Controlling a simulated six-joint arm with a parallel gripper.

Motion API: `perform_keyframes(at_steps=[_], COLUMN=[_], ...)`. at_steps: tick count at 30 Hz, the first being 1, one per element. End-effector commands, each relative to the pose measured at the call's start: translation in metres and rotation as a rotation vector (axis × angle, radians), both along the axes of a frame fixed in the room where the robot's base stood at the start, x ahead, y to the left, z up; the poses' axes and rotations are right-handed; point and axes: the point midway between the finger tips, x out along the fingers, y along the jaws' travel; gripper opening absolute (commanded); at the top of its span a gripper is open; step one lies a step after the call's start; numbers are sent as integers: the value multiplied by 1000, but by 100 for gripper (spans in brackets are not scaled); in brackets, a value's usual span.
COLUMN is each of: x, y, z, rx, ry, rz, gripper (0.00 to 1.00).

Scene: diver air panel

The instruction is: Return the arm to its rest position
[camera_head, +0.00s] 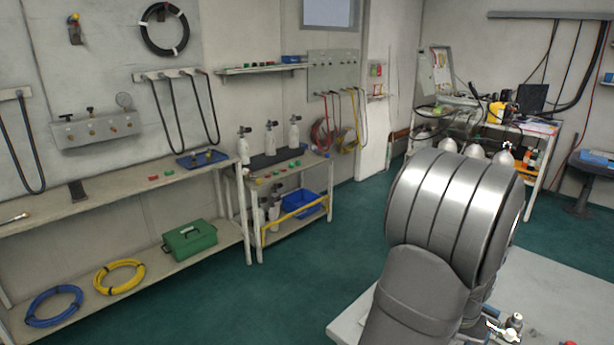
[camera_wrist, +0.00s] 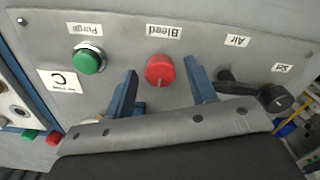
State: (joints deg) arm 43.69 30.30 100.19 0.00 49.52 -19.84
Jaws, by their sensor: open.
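My gripper (camera_wrist: 160,68) shows in the wrist view with its two blue fingers apart and nothing held. A red knob (camera_wrist: 159,72) labelled Bleed appears between the fingertips; I cannot tell whether the fingers are around it or short of it. In the head view my grey arm fills the right foreground, and my gripper is hidden.
The panel also carries a green Purge button (camera_wrist: 88,60) and a black lever (camera_wrist: 255,93) close to the right finger. In the head view, a workbench (camera_head: 112,192) with a green toolbox (camera_head: 190,240) stands left, and green floor (camera_head: 300,270) is clear between.

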Motion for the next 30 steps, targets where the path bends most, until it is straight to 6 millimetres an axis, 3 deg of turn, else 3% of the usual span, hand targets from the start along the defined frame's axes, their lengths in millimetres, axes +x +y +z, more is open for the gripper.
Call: perform_keyframes(at_steps=[15,30], x=[0,0], y=[0,0], z=[0,0], rx=[0,0], ry=[0,-1], rz=[374,440], gripper=[51,51])
